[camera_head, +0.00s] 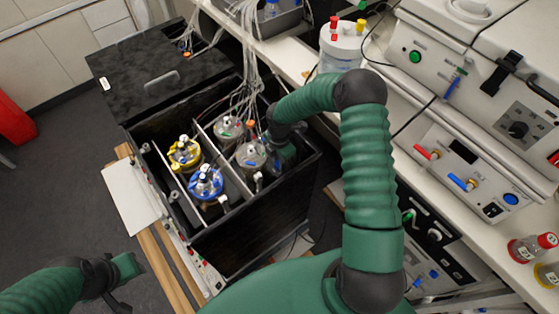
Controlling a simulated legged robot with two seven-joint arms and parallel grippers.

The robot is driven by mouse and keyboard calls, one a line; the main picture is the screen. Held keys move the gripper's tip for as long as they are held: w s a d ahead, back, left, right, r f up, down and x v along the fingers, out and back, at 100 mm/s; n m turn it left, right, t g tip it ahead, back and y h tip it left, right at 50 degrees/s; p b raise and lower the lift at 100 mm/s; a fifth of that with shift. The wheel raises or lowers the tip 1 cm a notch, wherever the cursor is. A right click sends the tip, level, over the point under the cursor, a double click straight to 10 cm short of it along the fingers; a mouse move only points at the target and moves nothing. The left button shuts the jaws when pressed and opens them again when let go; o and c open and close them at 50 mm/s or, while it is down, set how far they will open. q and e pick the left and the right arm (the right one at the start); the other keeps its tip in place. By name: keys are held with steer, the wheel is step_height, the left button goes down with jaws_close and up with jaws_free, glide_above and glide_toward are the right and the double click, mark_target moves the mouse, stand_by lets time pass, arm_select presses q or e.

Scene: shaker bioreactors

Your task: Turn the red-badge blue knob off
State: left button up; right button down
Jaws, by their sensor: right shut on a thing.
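My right arm arches over the black shaker box (300,200), and my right gripper (277,160) reaches down into its right compartment. It is shut on a small part beside the nearer grey-lidded vessel (250,153). My wrist and fingers mostly hide that part, so I cannot make out its colour or a red badge. Small red and blue pieces show on this vessel's lid. My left gripper (120,275) hangs at the lower left, away from the box; I cannot tell whether its fingers are open.
A blue-ringed vessel (206,183), a yellow-ringed vessel (184,152) and another grey-lidded vessel (228,128) stand in the box. A bundle of tubes (252,75) hangs into it. Instruments with red (425,152) and blue handles (461,183) line the right bench.

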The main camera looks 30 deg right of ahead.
steer(key=m, duration=0.3)
steer(key=shift+w+r+p, duration=0.1)
steer(key=shift+p, duration=0.25)
steer(key=m, duration=0.3)
steer(key=shift+m, duration=0.3)
steer(key=m, duration=0.3)
steer(key=shift+m+p, duration=0.35)
steer(key=shift+m, duration=0.05)
steer(key=m, duration=0.3)
steer(key=shift+m, duration=0.3)
steer(key=m, duration=0.5)
steer(key=shift+w, duration=0.1)
steer(key=shift+m, duration=2)
steer(key=shift+d, duration=0.1)
steer(key=c, duration=1.5)
jaws_free()
steer(key=o, duration=0.4)
steer(key=shift+c, duration=0.2)
